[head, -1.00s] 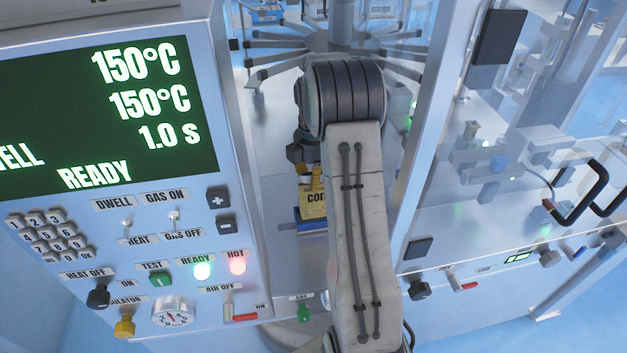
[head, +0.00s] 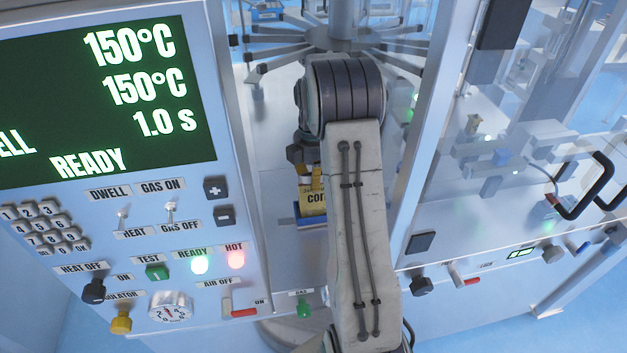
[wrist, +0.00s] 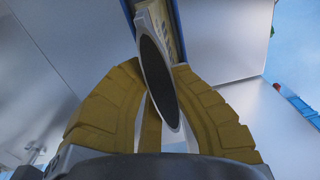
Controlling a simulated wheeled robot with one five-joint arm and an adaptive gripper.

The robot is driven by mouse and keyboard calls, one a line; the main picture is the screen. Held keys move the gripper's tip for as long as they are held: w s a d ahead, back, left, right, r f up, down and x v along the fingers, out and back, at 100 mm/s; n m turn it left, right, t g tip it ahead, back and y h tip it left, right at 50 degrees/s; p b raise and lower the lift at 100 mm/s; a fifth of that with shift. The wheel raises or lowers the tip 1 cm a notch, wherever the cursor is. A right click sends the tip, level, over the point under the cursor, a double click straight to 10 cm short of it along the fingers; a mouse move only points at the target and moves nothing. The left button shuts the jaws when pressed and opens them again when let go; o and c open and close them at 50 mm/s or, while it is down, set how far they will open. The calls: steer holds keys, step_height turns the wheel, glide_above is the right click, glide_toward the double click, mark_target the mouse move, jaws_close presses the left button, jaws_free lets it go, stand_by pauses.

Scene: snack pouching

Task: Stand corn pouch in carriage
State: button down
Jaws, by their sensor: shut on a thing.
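The corn pouch (head: 313,205), yellow with dark lettering cut off by my arm, hangs upright below my gripper (head: 311,180). The blue carriage (head: 303,222) is at its lower edge. The pouch overlaps the carriage in the head view, but I cannot tell whether its bottom rests inside. In the wrist view my gripper's yellow ribbed fingers (wrist: 158,70) close from both sides on the pouch's top, which shows as a white-rimmed dark oval (wrist: 158,80). My arm hides the right part of pouch and carriage.
A control panel (head: 130,215) with a lit screen stands close on the left. A metal frame post (head: 432,130) and clear enclosure stand on the right. A hub with several radiating arms (head: 285,43) is behind my gripper.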

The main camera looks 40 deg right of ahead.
steer(key=shift+f, duration=0.5)
steer(key=c, duration=1.3)
jaws_free()
steer(key=shift+c, duration=0.2)
step_height(320, 180, up, 12)
steer(key=shift+w, duration=0.25)
steer(key=shift+d, duration=0.1)
